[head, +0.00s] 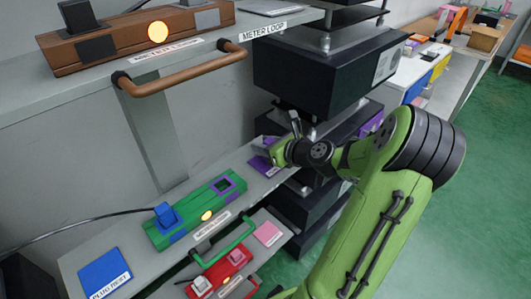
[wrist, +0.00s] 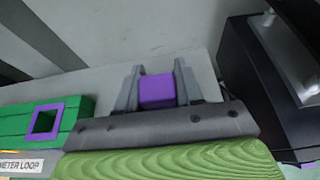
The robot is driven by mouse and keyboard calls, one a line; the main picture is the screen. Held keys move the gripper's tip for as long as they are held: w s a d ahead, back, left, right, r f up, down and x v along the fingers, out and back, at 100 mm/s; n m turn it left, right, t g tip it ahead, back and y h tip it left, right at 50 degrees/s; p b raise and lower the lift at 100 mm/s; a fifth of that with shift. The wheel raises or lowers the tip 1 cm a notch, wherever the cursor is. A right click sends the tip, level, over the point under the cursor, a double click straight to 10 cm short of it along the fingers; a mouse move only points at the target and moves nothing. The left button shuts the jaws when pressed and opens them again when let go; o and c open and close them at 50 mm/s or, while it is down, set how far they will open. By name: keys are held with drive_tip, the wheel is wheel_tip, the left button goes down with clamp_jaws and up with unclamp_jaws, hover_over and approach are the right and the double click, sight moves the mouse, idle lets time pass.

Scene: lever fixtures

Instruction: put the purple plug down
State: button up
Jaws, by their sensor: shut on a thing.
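The purple plug (wrist: 157,92) sits between the two fingers of my gripper (wrist: 155,78) in the wrist view. In the head view, my gripper (head: 280,146) is over the right end of the middle shelf, just above a purple pad (head: 261,165). The plug is mostly hidden by my gripper there, and I cannot tell whether it touches the pad. The green block (head: 192,212) has an empty purple-rimmed socket (head: 223,185), which also shows at the left of the wrist view (wrist: 46,122). A blue plug (head: 166,214) stands in the block's other end.
A black stacked machine (head: 320,75) stands close to the right of my gripper. A blue pad (head: 104,273) lies at the shelf's left end. A green handle (head: 236,242) projects from the shelf front. A red block (head: 220,273) and pink pad (head: 268,233) lie lower down.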

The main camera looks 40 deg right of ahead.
drive_tip(key=o, duration=1)
drive_tip(key=shift+f, duration=0.15)
